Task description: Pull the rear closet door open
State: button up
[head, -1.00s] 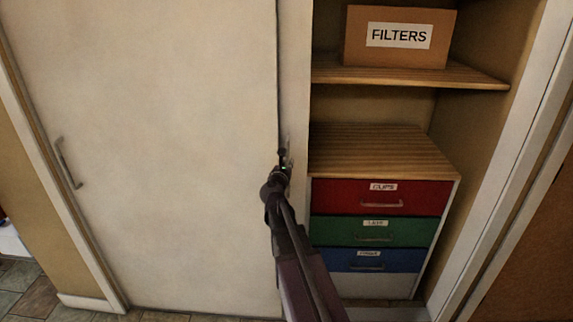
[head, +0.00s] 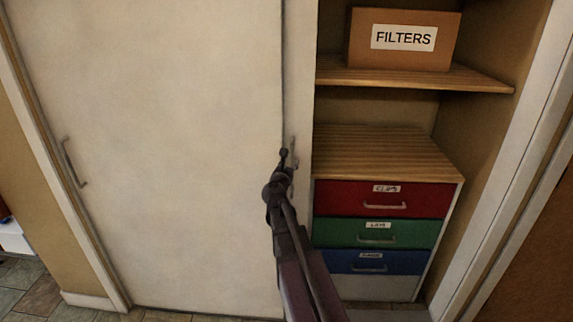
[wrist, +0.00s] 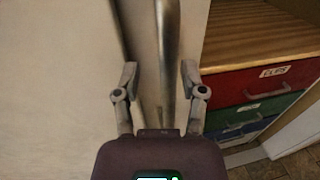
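The rear closet door (head: 298,90) shows as a narrow pale strip behind the right edge of the front door (head: 160,150). Its upright metal bar handle (head: 294,150) is partly hidden by my gripper in the head view. In the wrist view, the handle (wrist: 169,55) runs down between the two fingers of my gripper (wrist: 160,85), a little nearer the right finger. The fingers are spread apart, and a gap shows on each side of the bar. In the head view my gripper (head: 287,160) is at the handle.
The front door has its own handle (head: 72,162) at its left side. Right of the rear door, the closet is open, with a FILTERS box (head: 404,40) on a shelf (head: 410,75) above a drawer unit (head: 388,150) with red, green and blue drawers. A door frame (head: 510,170) bounds the right.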

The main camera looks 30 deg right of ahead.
jog(key=v, duration=1.2)
jog(key=shift+d+r, duration=0.1)
dwell(0.4)
jog(key=w+a+n+t+y, duration=0.2)
jog(key=a+n+t+y, duration=0.1)
jog(key=a+n+y, duration=0.4)
jog(key=w+a+n+t+y, duration=0.25)
jog(key=a+n, duration=0.25)
jog(key=n, duration=0.4)
jog(key=s+a+f+n+g+y+p, duration=0.1)
jog(key=a+f+n+g+y, duration=0.15)
jog(key=a+n, duration=0.35)
jog(key=s+a+f+n+g+y, duration=0.1)
jog(key=a+f+n+g+y, duration=0.1)
jog(key=a+n+y, duration=0.35)
jog(key=s+d+f+n+g+h, duration=0.1)
jog(key=s+f+n+g+h, duration=0.1)
jog(key=s+f+n+g, duration=0.4)
jog(key=s+d+f+n+g+h+p, duration=0.1)
jog(key=s+f+n+g+h, duration=0.2)
jog(key=s+f+n+g, duration=0.3)
jog(key=s+n+g, duration=0.2)
jog(key=s+n, duration=0.3)
jog(key=shift+s+d, duration=0.2)
jog(key=shift+s, duration=0.2)
